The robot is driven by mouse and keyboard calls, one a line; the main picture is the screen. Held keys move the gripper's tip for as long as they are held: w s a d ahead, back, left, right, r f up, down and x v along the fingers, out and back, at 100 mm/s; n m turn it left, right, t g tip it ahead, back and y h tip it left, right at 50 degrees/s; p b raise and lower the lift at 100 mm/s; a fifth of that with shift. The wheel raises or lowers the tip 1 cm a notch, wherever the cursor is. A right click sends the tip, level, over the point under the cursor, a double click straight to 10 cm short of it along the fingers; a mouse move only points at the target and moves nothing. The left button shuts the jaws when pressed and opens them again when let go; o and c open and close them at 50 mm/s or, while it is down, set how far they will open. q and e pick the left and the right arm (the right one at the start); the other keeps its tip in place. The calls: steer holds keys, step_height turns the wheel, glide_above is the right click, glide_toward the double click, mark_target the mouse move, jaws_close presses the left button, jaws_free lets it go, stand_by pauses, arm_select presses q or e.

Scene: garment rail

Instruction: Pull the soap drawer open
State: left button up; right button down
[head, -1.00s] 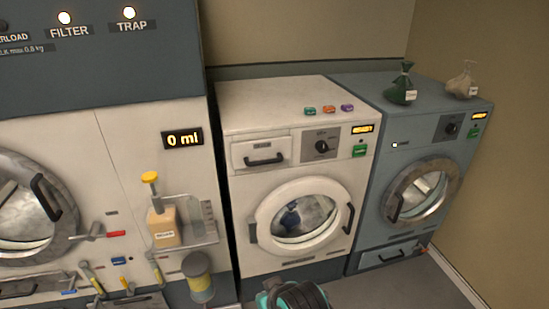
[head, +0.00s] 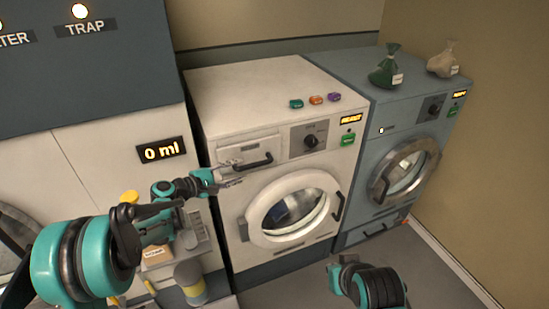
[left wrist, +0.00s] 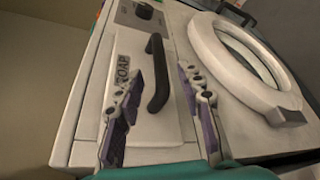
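The soap drawer (head: 238,152) is at the upper left of the white washing machine's front and looks shut. Its dark bar handle (head: 253,161) runs across the front. In the left wrist view the drawer front (left wrist: 120,56) carries a SOAP label, and the handle (left wrist: 156,78) lies between the lines of the two fingers. My left gripper (head: 238,172) is open, with its fingertips just left of and slightly below the handle. It also shows in the left wrist view (left wrist: 161,70); I cannot tell whether it touches the handle. Of my right arm only a link shows; its fingers are not visible.
The round door (head: 292,208) is below the drawer. A dial (head: 310,140) and a green button (head: 348,139) are right of it. Colored pieces (head: 316,100) lie on top. A blue-grey machine (head: 400,130) stands right.

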mark_target(250, 166)
arm_select(q)
steer(key=b+x, duration=0.1)
steer(key=x, duration=0.7)
steer(key=shift+d, duration=0.1)
steer(key=shift+s+r, duration=0.1)
jaws_close()
